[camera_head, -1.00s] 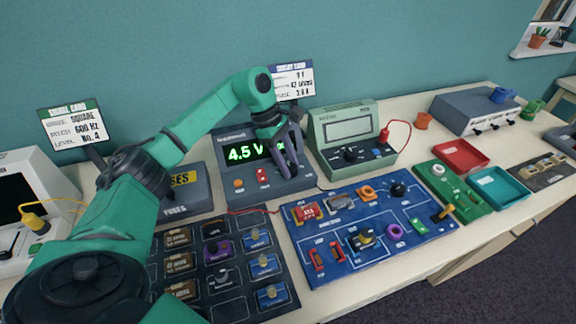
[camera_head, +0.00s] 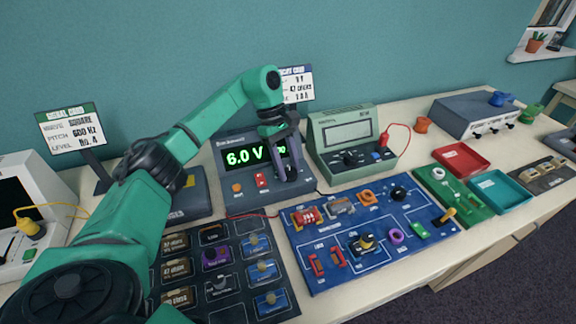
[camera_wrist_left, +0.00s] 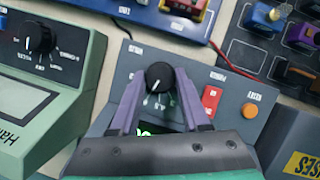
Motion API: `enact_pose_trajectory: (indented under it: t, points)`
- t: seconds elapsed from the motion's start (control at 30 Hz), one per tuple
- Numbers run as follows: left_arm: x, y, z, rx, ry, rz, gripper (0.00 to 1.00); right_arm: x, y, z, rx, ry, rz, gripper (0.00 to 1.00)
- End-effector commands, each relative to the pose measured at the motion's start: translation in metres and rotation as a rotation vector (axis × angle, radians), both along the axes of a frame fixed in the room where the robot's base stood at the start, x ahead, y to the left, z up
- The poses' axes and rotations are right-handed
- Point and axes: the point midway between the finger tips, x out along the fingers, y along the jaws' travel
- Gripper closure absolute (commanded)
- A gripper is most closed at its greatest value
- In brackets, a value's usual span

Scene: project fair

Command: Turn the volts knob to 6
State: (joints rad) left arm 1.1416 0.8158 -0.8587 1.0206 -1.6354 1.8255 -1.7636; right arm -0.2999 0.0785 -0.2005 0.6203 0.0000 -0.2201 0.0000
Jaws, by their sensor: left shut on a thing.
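The power supply (camera_head: 224,178) stands at the back of the table, and its green display (camera_head: 243,156) reads 6.0 V. The volts knob (camera_wrist_left: 159,77) is black and round with a white pointer line, and it shows in the left wrist view. My left gripper (camera_head: 288,174) reaches down to the supply's front panel. Its two purple fingers are shut on the knob, one on each side. In the head view the gripper hides the knob and the right part of the display. My right gripper is in neither view.
A red switch (camera_wrist_left: 211,99) and an orange button (camera_wrist_left: 249,110) sit beside the knob. A green meter (camera_head: 344,141) stands close to the right of the supply. A blue circuit board (camera_head: 330,275) lies in front. The grey fuse box (camera_head: 190,203) is behind my left arm.

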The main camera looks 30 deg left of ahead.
Motion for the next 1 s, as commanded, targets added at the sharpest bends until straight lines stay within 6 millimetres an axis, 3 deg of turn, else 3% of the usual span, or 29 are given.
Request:
enact_pose_trajectory:
  t: [0.13, 0.17, 0.2, 0.23, 0.67, 0.87, 0.97, 1.0]
  points:
    - [0.001, 0.0, 0.002, -0.002, -0.005, 0.002, 1.0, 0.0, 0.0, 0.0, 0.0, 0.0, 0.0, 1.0]
    - [0.001, 0.0, 0.002, -0.002, -0.005, 0.002, 0.42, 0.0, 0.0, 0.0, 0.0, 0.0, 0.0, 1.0]
    - [0.001, 0.0, 0.002, -0.002, -0.005, 0.002, 0.27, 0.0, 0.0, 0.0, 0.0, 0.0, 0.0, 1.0]
    - [0.001, 0.0, 0.002, -0.002, -0.004, 0.002, 0.24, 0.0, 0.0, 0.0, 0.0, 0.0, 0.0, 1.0]
    - [0.002, 0.004, 0.009, 0.0, -0.003, 0.002, 0.24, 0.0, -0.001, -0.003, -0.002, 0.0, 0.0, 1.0]
    - [0.009, 0.02, 0.052, -0.002, -0.008, 0.004, 0.24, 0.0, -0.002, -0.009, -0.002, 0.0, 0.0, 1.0]
    - [0.012, 0.031, 0.084, -0.001, -0.007, 0.005, 0.24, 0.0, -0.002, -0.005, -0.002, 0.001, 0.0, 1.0]
    - [0.013, 0.035, 0.1, 0.0, -0.005, 0.004, 0.24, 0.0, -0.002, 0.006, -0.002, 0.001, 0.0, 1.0]
